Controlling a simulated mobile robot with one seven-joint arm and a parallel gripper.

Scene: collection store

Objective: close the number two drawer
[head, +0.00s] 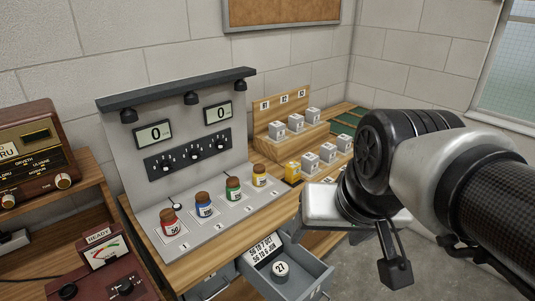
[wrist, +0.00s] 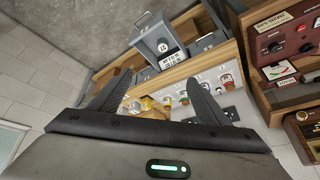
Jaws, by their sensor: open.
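The open drawer also shows in the wrist view (wrist: 152,42), turned over, beyond my fingertips. My gripper (wrist: 158,92) is open with its two dark fingers apart and nothing between them. In the head view my gripper is to the right of the open drawer and apart from it; one finger shows and the rest is partly hidden by my wrist.
Another grey drawer (head: 213,284) is left of the open one. On the bench (head: 186,267) are a sloped panel with several coloured jars and white blocks on wooden steps (head: 291,137). A radio (head: 33,157) and a red meter box (head: 105,262) stand left. Floor is clear at right.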

